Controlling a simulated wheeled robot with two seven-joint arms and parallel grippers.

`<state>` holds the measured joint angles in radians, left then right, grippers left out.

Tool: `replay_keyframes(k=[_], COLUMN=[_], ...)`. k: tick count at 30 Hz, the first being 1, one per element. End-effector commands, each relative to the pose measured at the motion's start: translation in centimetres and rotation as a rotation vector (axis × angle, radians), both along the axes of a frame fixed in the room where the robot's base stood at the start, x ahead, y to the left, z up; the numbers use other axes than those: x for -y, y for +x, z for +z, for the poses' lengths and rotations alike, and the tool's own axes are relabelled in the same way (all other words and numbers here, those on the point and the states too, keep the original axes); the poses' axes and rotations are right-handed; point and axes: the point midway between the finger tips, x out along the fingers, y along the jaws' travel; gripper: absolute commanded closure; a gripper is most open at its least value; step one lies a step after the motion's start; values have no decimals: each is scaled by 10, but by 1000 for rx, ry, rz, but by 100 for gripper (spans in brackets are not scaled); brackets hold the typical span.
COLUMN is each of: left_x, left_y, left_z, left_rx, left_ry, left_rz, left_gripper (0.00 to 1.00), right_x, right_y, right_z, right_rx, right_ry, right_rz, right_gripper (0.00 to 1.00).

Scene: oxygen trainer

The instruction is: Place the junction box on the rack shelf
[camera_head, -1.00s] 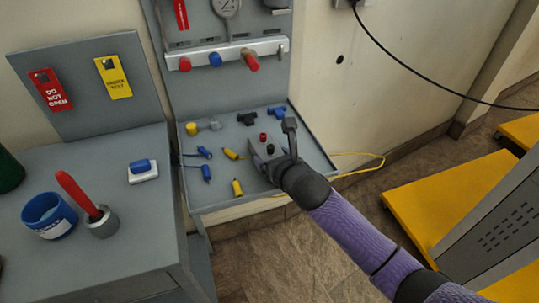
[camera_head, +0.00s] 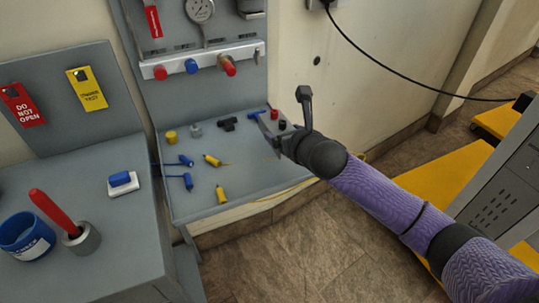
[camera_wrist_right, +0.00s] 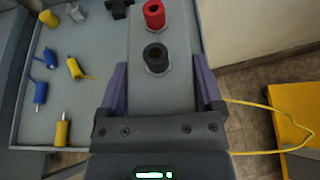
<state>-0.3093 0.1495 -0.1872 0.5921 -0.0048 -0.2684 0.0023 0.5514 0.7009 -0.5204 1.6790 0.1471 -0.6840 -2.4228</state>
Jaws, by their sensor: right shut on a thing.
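The junction box is a grey block with one red and one black round terminal on top. My right gripper (camera_head: 278,138) is shut on it. In the right wrist view the box (camera_wrist_right: 163,95) sits between the two purple-grey fingers (camera_wrist_right: 161,85). In the head view the box's terminals (camera_head: 278,120) show just beyond the gripper, over the far right part of the grey tray (camera_head: 240,178). I cannot tell whether the box touches the tray. I cannot tell for sure which surface is the rack shelf. My left gripper is not in view.
Yellow and blue connectors (camera_head: 212,160) and a black fitting (camera_head: 228,124) lie on the tray. A panel with knobs (camera_head: 191,66) stands behind it. A yellow cable (camera_wrist_right: 270,115) runs beside the tray. At the right stands a grey cabinet (camera_head: 505,195) with yellow platforms (camera_head: 440,190).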

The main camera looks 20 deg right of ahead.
Motion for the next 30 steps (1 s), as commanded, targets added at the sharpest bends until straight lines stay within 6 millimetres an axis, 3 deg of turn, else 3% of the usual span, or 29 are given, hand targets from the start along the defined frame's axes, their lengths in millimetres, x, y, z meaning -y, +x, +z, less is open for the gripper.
replay_keyframes(k=[3,9,18,19,21,30], left_x=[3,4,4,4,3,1], left_y=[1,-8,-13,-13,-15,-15], left_z=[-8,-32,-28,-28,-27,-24], left_rx=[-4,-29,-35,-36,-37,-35], left_ry=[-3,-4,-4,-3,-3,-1], left_rz=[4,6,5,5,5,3], left_gripper=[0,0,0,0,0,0], right_x=[0,0,0,0,0,0], right_y=[0,0,0,0,0,-3], right_z=[-12,-55,-52,-53,-52,-47], right_rx=[2,-2,3,2,3,3], right_ry=[0,0,-2,-2,-2,-2], right_rz=[-1,-1,0,0,0,0], right_gripper=[92,92,92,13,0,0])
